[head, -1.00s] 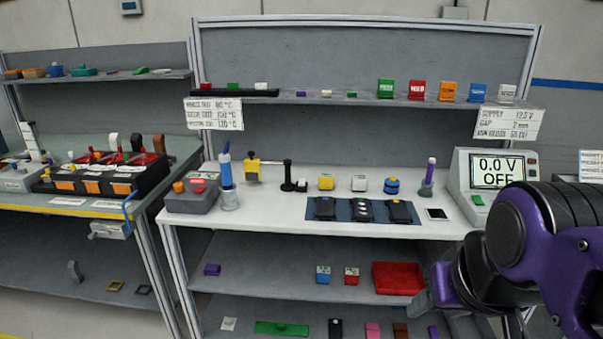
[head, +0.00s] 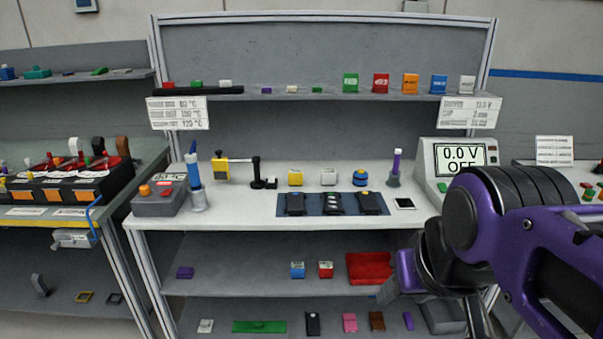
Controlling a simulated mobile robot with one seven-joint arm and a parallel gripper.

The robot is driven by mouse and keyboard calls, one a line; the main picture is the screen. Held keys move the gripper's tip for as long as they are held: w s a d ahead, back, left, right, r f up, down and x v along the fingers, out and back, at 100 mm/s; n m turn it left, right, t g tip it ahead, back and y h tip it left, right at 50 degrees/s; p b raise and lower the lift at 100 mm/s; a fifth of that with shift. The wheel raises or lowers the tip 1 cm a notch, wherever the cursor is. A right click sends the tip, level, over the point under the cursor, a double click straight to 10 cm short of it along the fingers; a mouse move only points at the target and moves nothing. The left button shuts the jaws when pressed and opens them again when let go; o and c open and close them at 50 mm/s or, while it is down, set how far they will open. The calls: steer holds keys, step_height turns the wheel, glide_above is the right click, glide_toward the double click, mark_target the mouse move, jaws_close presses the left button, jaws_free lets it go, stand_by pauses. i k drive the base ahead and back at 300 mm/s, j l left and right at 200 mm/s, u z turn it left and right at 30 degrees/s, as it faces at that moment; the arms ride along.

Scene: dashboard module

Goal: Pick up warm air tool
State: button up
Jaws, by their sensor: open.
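The warm air tool appears to be the blue-handled tool (head: 193,172) standing upright in a pale holder (head: 198,203) at the left of the white bench top. Beside it on the left is a grey control box (head: 158,200) with an orange knob and a small display. My gripper (head: 398,282) is at the lower right, in front of the lower shelves, far from the tool. It is open, and its fingers are only partly visible. Nothing shows between them.
On the bench (head: 270,218) stand a yellow-and-black stand (head: 232,165), several small blocks, a blue mat (head: 313,214) with black devices, a purple-handled tool (head: 396,165) and a voltage display unit (head: 462,160). A red tray (head: 368,267) is on the shelf below. A table with orange-fronted boxes (head: 50,193) is at left.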

mark_target(191, 160)
steer(key=i+j, duration=0.15)
steer(key=j, duration=0.2)
steer(key=i+j, duration=0.2)
steer(key=j, duration=0.15)
steer(key=i+j, duration=0.15)
steer(key=j, duration=0.15)
steer(key=i+j, duration=0.15)
steer(key=j, duration=0.2)
